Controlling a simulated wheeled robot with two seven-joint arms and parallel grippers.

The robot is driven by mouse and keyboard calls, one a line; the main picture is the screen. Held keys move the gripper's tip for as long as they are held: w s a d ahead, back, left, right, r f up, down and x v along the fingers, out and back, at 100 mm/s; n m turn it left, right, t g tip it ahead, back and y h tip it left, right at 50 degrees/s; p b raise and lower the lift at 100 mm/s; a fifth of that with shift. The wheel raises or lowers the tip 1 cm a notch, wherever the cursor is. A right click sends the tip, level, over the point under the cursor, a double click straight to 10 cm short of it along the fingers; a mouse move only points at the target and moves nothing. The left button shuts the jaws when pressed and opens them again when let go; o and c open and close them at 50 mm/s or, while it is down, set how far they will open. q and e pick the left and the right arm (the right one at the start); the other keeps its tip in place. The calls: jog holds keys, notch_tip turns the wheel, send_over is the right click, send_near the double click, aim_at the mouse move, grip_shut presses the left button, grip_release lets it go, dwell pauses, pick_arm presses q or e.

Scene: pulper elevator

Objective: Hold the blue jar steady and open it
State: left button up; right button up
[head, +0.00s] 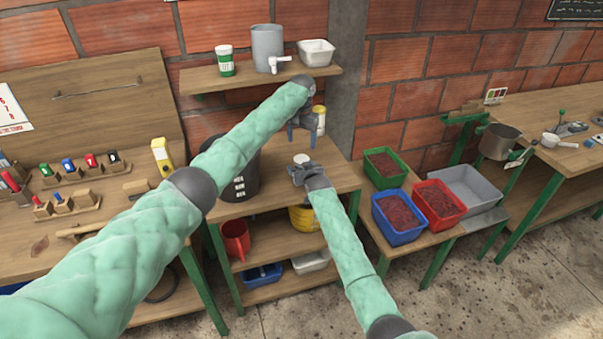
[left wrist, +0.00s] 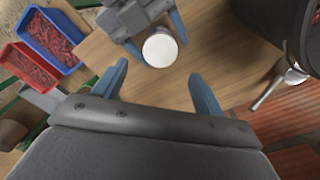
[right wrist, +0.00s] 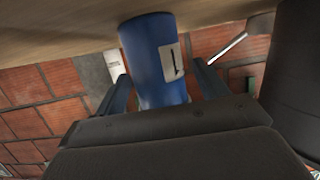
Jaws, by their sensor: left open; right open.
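The blue jar (right wrist: 155,60) stands on the middle table and carries a pale label. Its round white lid shows in the left wrist view (left wrist: 160,47) and the head view (head: 301,159); its body is mostly hidden there. My right gripper (right wrist: 163,82) is open, with one finger on each side of the jar and visible gaps beside it. It also shows in the head view (head: 304,172). My left gripper (left wrist: 160,88) is open and empty above the jar, its fingers pointing toward the lid, which lies beyond the fingertips.
A large black container (head: 240,178) with a lever stands close to the left of the jar. A shelf (head: 200,80) with a cup, a grey dispenser (head: 267,48) and a white tub hangs above. Green, blue and red crates (head: 440,203) lie to the right.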

pick_arm(q)
jog(key=shift+w+f, duration=0.15)
jog(key=shift+f, duration=0.05)
pick_arm(e)
jog(key=shift+w+f, duration=0.15)
jog(key=shift+f, duration=0.1)
